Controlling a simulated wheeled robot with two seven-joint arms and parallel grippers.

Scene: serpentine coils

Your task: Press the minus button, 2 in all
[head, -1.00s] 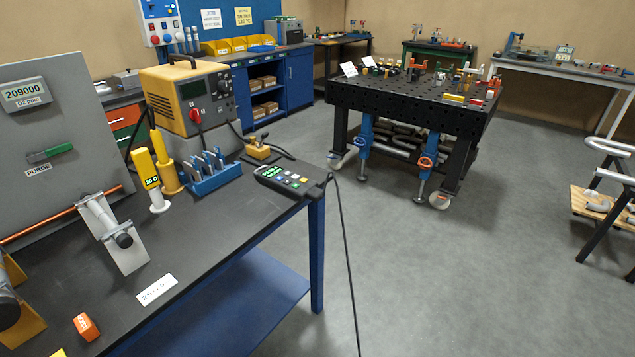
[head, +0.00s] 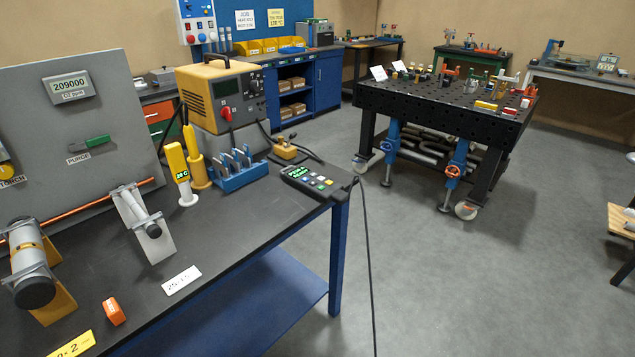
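A black control pendant (head: 308,181) lies on the dark workbench top (head: 236,224), near its right corner. It has a small screen with green text (head: 296,171) and several coloured buttons. The button labels are too small to read, so I cannot tell which one is the minus button. Neither of my grippers shows in the head view.
A clamp stand (head: 149,232) is left. A cable hangs off the bench corner.

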